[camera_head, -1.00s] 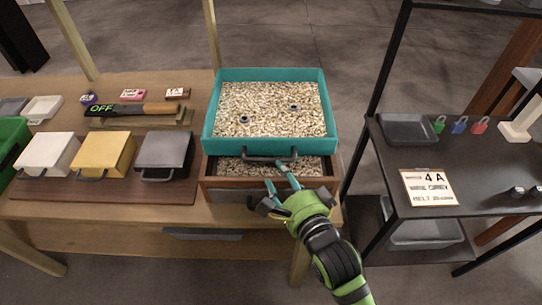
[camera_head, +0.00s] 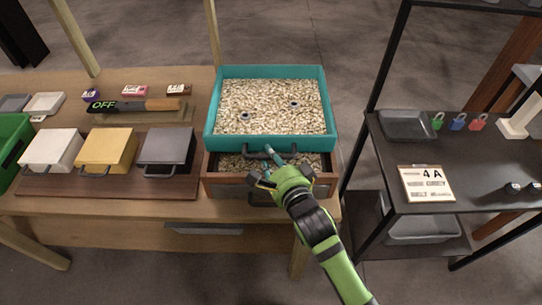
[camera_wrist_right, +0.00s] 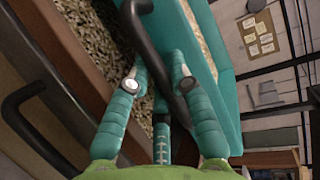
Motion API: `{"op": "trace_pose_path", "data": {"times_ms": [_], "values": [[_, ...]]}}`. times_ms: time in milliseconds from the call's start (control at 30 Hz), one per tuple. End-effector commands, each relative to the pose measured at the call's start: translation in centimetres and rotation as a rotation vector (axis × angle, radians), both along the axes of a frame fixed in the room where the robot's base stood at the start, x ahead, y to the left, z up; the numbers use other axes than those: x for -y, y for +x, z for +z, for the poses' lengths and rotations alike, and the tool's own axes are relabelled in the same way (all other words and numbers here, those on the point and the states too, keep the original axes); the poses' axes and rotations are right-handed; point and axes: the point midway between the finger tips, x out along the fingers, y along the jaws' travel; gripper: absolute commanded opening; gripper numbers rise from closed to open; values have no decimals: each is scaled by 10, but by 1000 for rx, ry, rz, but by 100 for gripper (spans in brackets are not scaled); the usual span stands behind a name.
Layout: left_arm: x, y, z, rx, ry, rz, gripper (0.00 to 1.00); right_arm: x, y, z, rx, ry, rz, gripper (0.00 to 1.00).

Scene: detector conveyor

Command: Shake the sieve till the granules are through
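The teal sieve (camera_head: 322,128) is a square tray full of pale granules (camera_head: 270,95), with two small dark ring-shaped pieces (camera_head: 245,116) on top. It sits over a wooden box (camera_head: 213,185) that also holds granules (camera_head: 232,162). The sieve's dark front handle (camera_head: 256,154) also shows in the right wrist view (camera_wrist_right: 146,42). My right gripper (camera_head: 268,155) is at this handle. In the right wrist view the fingers (camera_wrist_right: 158,70) are apart, with the handle bar running between them. Contact is not clear. My left gripper is not in view.
White, yellow and grey lidded boxes (camera_head: 106,150) stand left on the wooden table (camera_head: 60,210). A dark shelf (camera_head: 385,165) with a tray, padlocks and a 4A card (camera_head: 427,184) stands right, across a gap.

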Motion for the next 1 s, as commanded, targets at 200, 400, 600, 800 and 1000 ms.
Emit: {"op": "trace_pose_path", "data": {"times_ms": [200,400,600,800,1000], "values": [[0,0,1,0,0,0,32,0,-1,0,-2,4,0,0],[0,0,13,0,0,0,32,-1,-25,2,-9,9,-1,0],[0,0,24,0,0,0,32,0,-52,1,-8,6,-1,0],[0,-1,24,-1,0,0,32,0,-57,0,-2,3,-2,0],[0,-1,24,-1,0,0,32,0,-57,0,-2,3,-2,25]]}}
